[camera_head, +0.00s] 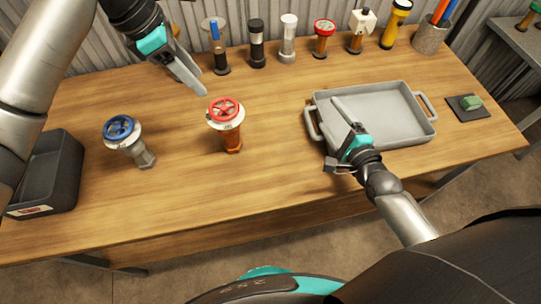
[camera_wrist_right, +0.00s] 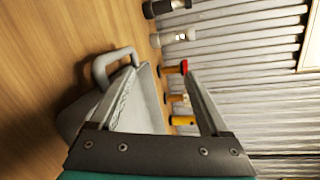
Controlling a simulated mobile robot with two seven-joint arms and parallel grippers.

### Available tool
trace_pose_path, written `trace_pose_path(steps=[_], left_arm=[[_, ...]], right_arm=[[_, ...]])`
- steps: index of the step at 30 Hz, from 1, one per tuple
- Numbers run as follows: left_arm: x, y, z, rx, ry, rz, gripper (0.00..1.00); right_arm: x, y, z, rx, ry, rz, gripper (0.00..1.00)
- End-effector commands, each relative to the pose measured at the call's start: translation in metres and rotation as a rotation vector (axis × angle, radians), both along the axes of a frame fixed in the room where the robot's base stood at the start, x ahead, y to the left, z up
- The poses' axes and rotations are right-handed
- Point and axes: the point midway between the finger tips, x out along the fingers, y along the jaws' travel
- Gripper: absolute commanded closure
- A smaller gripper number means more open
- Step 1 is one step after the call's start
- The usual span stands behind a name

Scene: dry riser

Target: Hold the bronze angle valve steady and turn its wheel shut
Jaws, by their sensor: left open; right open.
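The bronze angle valve stands upright near the middle of the wooden table, with an orange-brown body (camera_head: 232,142), a white collar and a red handwheel (camera_head: 226,109) on top. Nothing touches it. My left gripper (camera_head: 196,82) is open and empty, above the table behind and to the left of the red wheel. My right gripper (camera_head: 334,133) is open and empty, over the left part of the grey tray, well to the right of the valve. Its two fingers also show in the right wrist view (camera_wrist_right: 165,75), where the valve does not appear.
A dark bin (camera_head: 48,175) is at the left edge. A grey tray (camera_head: 395,140) lies right of centre. Several fittings and a yellow torch (camera_head: 397,24) line the back. A green-topped pad (camera_head: 469,106) is far right.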

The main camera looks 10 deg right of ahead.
Motion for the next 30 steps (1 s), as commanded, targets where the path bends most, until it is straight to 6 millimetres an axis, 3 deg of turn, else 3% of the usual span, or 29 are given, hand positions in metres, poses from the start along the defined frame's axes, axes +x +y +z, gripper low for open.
trace_pose_path(steps=[1,6,9,12,15,21,25,30], left_arm=[[0.000,0.000,0.000,0.000,0.000,0.000,0.50],[0.000,0.000,0.000,0.000,0.000,0.000,0.50],[0.000,0.000,0.000,0.000,0.000,0.000,0.50],[0.000,0.000,0.000,0.000,0.000,0.000,0.50],[0.000,0.000,0.000,0.000,0.000,0.000,0.50],[0.000,0.000,0.000,0.000,0.000,0.000,0.50],[0.000,0.000,0.000,0.000,0.000,0.000,0.50],[0.000,0.000,0.000,0.000,0.000,0.000,0.50]], right_arm=[[-0.001,0.026,0.001,0.136,0.038,0.005,0.20],[-0.009,0.112,0.017,0.581,0.194,0.064,0.20],[-0.018,0.159,0.039,0.816,0.281,0.122,0.20],[-0.032,0.192,0.054,0.999,0.372,0.157,0.20],[-0.053,0.189,0.033,1.065,0.458,0.091,0.20],[-0.071,0.180,0.010,1.089,0.519,0.015,0.20],[-0.066,0.182,0.005,1.091,0.526,0.005,0.20],[-0.046,0.194,-0.005,1.089,0.524,0.007,0.20]])
